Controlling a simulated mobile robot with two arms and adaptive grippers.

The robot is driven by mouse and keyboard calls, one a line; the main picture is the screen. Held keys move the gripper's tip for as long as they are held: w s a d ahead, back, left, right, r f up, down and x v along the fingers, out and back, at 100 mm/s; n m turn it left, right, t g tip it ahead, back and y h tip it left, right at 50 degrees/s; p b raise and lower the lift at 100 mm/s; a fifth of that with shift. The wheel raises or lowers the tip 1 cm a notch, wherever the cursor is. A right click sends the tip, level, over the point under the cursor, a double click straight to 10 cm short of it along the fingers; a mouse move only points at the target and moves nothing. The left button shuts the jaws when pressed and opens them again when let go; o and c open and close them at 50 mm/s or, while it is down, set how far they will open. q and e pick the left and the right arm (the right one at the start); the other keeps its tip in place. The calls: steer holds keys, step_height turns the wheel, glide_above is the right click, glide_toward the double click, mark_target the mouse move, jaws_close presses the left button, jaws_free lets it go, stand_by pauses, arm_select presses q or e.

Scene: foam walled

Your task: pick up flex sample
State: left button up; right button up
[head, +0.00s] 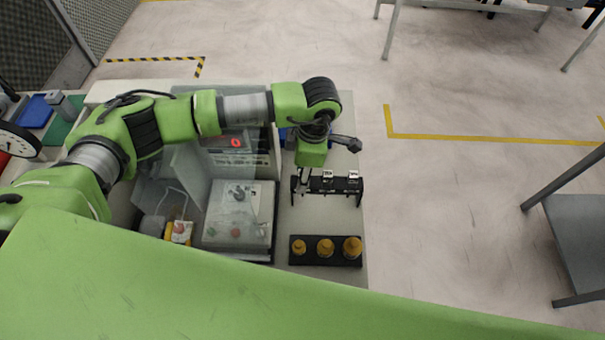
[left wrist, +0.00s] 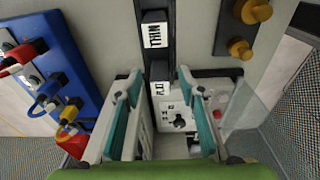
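A dark rack (head: 345,190) stands on the bench right of centre in the head view and bears small black blocks with white labels. In the left wrist view one block (left wrist: 153,35) is labelled THIN upside down. A second labelled block (left wrist: 160,74) lies between my fingertips; its label is only partly readable, so I cannot tell if it is the flex sample. My left gripper (left wrist: 158,78) is open, its teal-padded fingers on either side of this block with visible gaps. In the head view the left gripper (head: 304,180) is over the rack's left end. My right gripper is out of view.
Brass weights (head: 325,248) stand in a black holder in front of the rack. A clear-walled enclosure with a white device (head: 238,212) is left of it. A blue board (left wrist: 55,75) with cables shows in the wrist view. Open floor lies right of the bench.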

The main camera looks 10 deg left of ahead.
arm_select(q)
jaws_close()
